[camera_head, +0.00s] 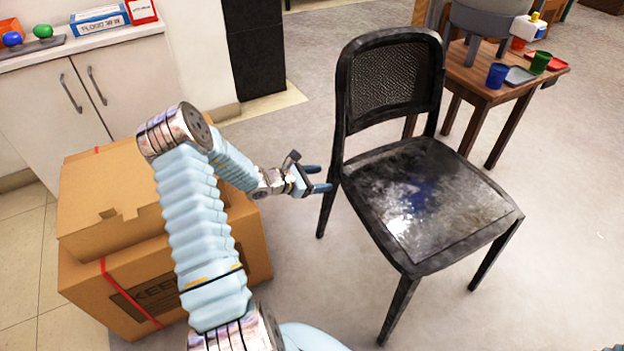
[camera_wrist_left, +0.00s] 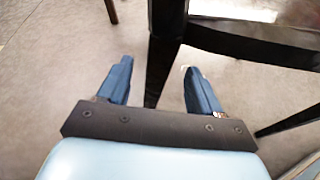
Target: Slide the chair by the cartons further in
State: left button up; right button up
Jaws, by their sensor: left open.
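A black chair (camera_head: 425,195) with a woven backrest and a shiny seat stands upright on the grey floor, right of the cartons. Stacked brown cartons (camera_head: 95,210) stand at the left, partly hidden behind my left arm. My left gripper (camera_head: 328,178) is open beside the chair's left side, at about seat height. In the left wrist view the open fingers (camera_wrist_left: 158,82) have a black chair leg (camera_wrist_left: 163,60) between or just beyond them. I cannot tell if they touch it. My right gripper is not in view.
A wooden table (camera_head: 500,85) with cups and trays stands behind the chair at the right. A white cabinet (camera_head: 85,90) stands behind the cartons. The floor right of and in front of the chair is clear.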

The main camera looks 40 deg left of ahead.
aim_at(329, 178)
pick_arm(q)
jog(key=shift+x, duration=2.45)
grip_shut()
